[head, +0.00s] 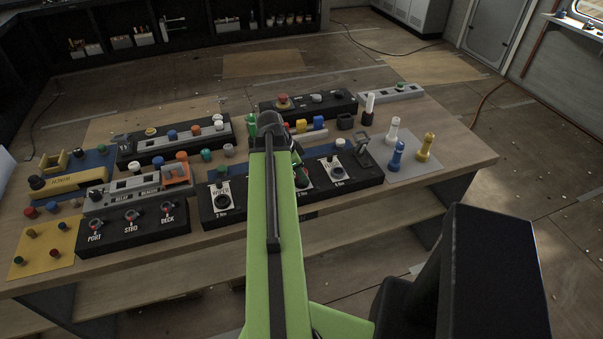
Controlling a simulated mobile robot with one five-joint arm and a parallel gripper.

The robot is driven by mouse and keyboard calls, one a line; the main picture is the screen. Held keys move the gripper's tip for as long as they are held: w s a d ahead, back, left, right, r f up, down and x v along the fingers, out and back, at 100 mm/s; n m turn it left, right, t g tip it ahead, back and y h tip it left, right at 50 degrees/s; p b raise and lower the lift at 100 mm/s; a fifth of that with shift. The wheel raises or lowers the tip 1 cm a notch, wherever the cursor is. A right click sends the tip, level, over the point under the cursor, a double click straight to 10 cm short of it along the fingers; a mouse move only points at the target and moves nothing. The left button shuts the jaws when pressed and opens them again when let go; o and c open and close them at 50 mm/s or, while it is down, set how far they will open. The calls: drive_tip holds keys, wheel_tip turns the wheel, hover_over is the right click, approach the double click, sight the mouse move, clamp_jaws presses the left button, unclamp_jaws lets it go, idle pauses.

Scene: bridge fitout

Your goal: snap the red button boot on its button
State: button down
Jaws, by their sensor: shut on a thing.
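My gripper (272,127) is at the far end of my green arm, over the middle of the workbench. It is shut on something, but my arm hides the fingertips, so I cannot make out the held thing. A small red piece (287,125) shows just right of the wrist; I cannot tell whether it is the boot. A red mushroom button (284,100) sits on the black box (330,107) at the back. Small red caps (30,212) lie at the bench's left end. Part of the black front panel (365,182) is hidden behind my arm.
The wooden bench (455,150) is crowded with switch boxes. A grey mat (425,165) at the right holds blue, white and yellow pegs. A yellow plate (45,250) and a black three-switch box (135,232) stand left. Bare wood shows at the right end.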

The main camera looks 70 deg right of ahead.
drive_tip(key=shift+f, duration=0.15)
drive_tip(key=c, duration=0.8)
unclamp_jaws()
drive_tip(key=shift+c, duration=0.2)
drive_tip(key=p+v, duration=1.6)
drive_tip(key=v, duration=0.1)
drive_tip(key=shift+w, duration=0.2)
